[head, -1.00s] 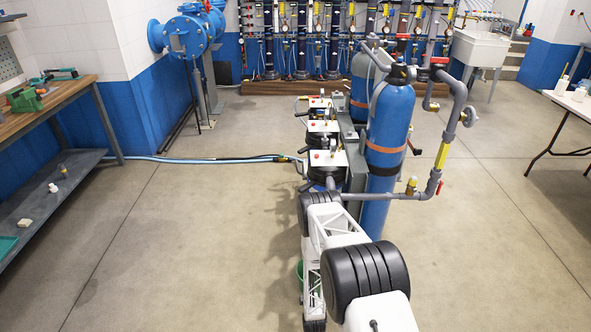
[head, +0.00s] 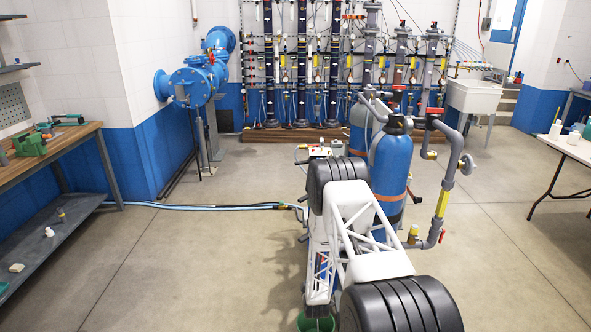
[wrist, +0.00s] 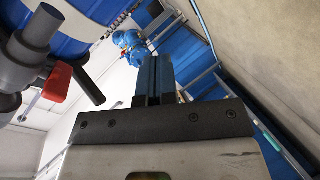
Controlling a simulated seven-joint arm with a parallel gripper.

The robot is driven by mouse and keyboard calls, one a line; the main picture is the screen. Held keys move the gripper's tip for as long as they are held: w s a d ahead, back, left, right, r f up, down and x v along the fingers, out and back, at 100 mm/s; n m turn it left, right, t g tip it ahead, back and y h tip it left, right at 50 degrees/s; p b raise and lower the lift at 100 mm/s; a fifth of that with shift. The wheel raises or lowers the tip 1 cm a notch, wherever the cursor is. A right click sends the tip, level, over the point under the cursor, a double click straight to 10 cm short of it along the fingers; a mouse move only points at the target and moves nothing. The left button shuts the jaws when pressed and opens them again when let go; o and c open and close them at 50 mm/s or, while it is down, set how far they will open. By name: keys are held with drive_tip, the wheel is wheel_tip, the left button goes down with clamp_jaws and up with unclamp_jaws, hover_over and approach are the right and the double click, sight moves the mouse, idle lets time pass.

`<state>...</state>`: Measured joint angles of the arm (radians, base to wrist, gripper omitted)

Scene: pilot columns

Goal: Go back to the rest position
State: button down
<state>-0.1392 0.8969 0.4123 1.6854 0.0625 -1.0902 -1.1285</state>
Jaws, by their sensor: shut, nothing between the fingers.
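My gripper (wrist: 153,82) shows in the wrist view with its dark fingers together and nothing between them. It points toward the far wall, where the blue valve body (wrist: 130,42) shows small behind the fingertips. In the head view my white and black arm rises in front of the blue tanks (head: 391,165), and the gripper itself is hidden behind the arm. In the wrist view a grey pipe with a red handle (wrist: 57,83) and a blue tank surface are close at the left, apart from the fingers.
The grey pipework (head: 448,185) stands right of the tanks. A row of columns (head: 300,70) lines the back wall. A workbench (head: 75,140) is at left, a white table (head: 570,148) at right. A green bucket (head: 316,322) is at the bottom.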

drive_tip(key=s+d+r+m+g, duration=0.1)
drive_tip(key=s+d+r+m, duration=0.1)
drive_tip(key=r, duration=1)
drive_tip(key=s+d+r+m+g, duration=0.1)
drive_tip(key=s+r+g, duration=0.1)
drive_tip(key=r, duration=0.9)
drive_tip(key=s+d+r+m+g, duration=0.1)
drive_tip(key=s+d+r+m, duration=0.1)
drive_tip(key=r, duration=1)
drive_tip(key=s+d+r+m+g, duration=0.3)
drive_tip(key=s+r+m, duration=0.1)
drive_tip(key=s+r, duration=1.4)
drive_tip(key=s+d+r+m+g, duration=0.1)
drive_tip(key=s+r, duration=0.2)
drive_tip(key=s, duration=0.9)
drive_tip(key=s+d+r+m+g+h, duration=0.1)
drive_tip(key=s+r, duration=0.3)
drive_tip(key=s, duration=0.8)
drive_tip(key=s+d+r+m+g, duration=0.2)
drive_tip(key=s+r+m, duration=0.1)
drive_tip(key=s, duration=0.9)
drive_tip(key=shift+s+r+g, duration=0.15)
drive_tip(key=shift+s+g, duration=0.15)
drive_tip(key=shift+s, duration=0.1)
